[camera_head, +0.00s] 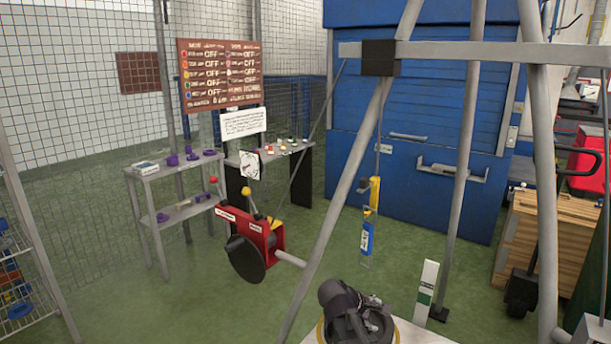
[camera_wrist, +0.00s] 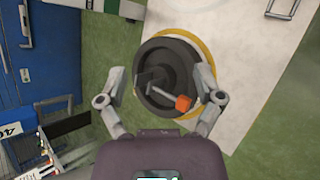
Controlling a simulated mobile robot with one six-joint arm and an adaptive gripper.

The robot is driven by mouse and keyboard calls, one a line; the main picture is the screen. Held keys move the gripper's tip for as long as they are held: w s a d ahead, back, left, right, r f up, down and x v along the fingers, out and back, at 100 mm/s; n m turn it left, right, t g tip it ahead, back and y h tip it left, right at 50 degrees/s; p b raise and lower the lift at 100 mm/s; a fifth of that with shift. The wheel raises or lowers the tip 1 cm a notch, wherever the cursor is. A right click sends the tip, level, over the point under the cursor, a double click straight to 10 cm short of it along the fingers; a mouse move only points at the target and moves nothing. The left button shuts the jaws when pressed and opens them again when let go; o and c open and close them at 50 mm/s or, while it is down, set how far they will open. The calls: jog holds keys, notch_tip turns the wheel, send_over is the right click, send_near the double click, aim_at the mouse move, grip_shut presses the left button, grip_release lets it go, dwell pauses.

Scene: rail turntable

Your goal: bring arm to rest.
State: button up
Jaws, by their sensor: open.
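My gripper (camera_wrist: 160,82) is open in the wrist view, its two fingers spread left and right with nothing held between them. Below and beyond the fingers is a dark round part with a yellow ring on a pale plate; it looks like part of my own body. A small orange-ended piece (camera_wrist: 183,103) shows in front of the dark round part; what it belongs to is unclear. In the head view my dark arm shows folded low at the bottom centre. I cannot pick out the fingers there.
A red machine with a black disc (camera_head: 246,258) stands left of my arm. Grey shelves (camera_head: 145,172) with purple parts stand further left, below a brown sign board (camera_head: 219,75). Grey poles cross the view. A blue cabinet (camera_head: 425,110) stands behind. Green floor is open at left.

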jog(key=s+a+f+m+g+y, duration=0.2)
jog(key=s+f+m+g+y, duration=0.3)
jog(key=s+m+y, duration=0.6)
notch_tip(320, 180, up, 16)
jog(key=s+m+t+h+p, duration=0.1)
jog(key=s+h+p, duration=0.1)
jog(key=p, duration=1.5)
jog(key=shift+r, duration=0.2)
